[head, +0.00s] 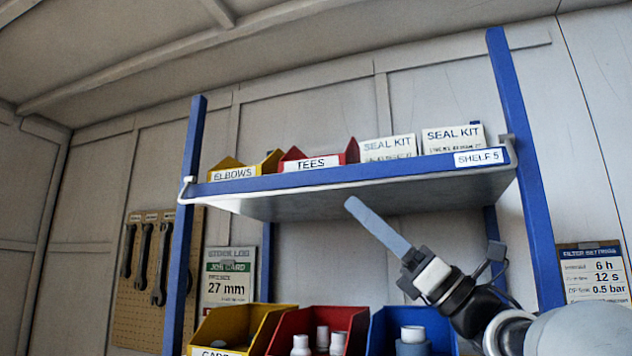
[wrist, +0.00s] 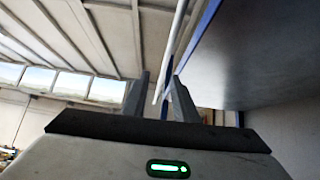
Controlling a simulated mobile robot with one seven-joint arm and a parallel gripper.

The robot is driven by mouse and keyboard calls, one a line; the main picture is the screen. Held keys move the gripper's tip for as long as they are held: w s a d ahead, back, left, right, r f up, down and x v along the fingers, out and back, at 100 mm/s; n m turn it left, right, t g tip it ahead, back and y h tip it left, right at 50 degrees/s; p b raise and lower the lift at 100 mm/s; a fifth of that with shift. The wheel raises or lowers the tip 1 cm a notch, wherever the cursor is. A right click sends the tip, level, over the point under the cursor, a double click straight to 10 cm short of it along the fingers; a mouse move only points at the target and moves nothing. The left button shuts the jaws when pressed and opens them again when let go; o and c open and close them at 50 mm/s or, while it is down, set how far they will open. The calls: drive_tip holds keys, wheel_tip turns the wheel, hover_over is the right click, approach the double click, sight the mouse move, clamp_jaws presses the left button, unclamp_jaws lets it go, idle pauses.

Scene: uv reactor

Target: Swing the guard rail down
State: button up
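The guard rail (head: 345,184) looks like a thin pale bar along the lower front edge of the upper shelf, with grey end brackets at both posts. In the wrist view a pale bar (wrist: 172,50), apparently this rail, runs down into the space between the finger tips. My gripper (head: 352,206) is below the shelf's front edge, right of its middle, pointing up and left. In the head view its fingers overlap edge-on. In the wrist view the two fingers (wrist: 157,82) stand apart. I cannot tell whether they touch the bar.
The blue-fronted shelf (head: 330,175) carries a yellow elbows bin (head: 240,168), a red tees bin (head: 320,160) and two seal kit boxes (head: 452,139). Blue posts (head: 184,230) stand at the sides. Lower bins (head: 310,322) hold white parts. The shelf's underside is close to my gripper.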

drive_tip(key=p+x, duration=0.2)
drive_tip(key=x, duration=1)
drive_tip(key=shift+r, duration=0.15)
